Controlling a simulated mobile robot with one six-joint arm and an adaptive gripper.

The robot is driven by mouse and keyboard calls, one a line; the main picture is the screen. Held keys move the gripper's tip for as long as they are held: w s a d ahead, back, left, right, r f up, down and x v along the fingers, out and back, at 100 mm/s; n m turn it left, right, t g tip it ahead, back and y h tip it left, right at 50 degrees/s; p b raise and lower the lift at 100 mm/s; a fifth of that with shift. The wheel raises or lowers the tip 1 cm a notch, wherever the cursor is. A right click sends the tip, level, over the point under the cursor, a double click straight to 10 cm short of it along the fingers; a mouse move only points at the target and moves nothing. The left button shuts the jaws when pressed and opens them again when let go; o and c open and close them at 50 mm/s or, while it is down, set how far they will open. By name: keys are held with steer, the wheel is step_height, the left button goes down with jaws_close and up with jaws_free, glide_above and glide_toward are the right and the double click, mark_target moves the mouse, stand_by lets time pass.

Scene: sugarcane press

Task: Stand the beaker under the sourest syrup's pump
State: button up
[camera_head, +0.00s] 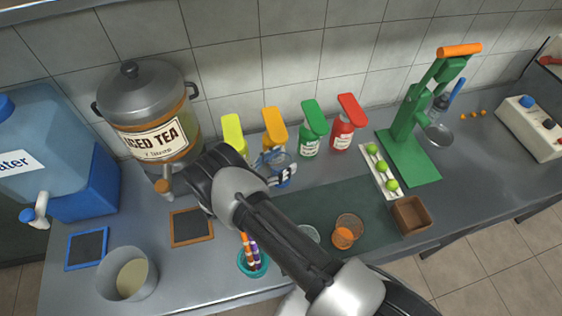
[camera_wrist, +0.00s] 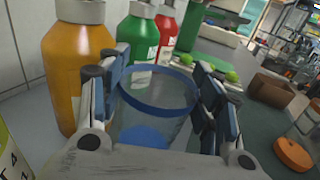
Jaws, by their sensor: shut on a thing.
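My gripper (camera_head: 275,168) is shut on a clear beaker (camera_wrist: 155,108) with a blue rim band and blue at its bottom. The beaker (camera_head: 284,181) is upright and partly hidden by the fingers in the head view. It is in front of the orange bottle and the green one; I cannot tell whether it touches the counter. The pump bottles stand in a row along the wall: yellow-green (camera_head: 233,133), orange (camera_head: 272,125), green (camera_head: 312,130), red (camera_head: 345,125). The wrist view shows the orange bottle (camera_wrist: 75,70) close on the left. Their labels are too small to read.
An iced tea urn (camera_head: 150,100) and a water dispenser (camera_head: 50,140) stand at the left. A green press (camera_head: 410,130) and a white tray of limes (camera_head: 380,172) are at the right. A pen cup (camera_head: 252,263) and glasses sit near the front.

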steer(key=o, duration=1.1)
steer(key=shift+f, duration=0.15)
steer(key=shift+c, duration=0.2)
steer(key=shift+o, duration=0.9)
steer(key=shift+r, duration=0.2)
steer(key=v, duration=1.2)
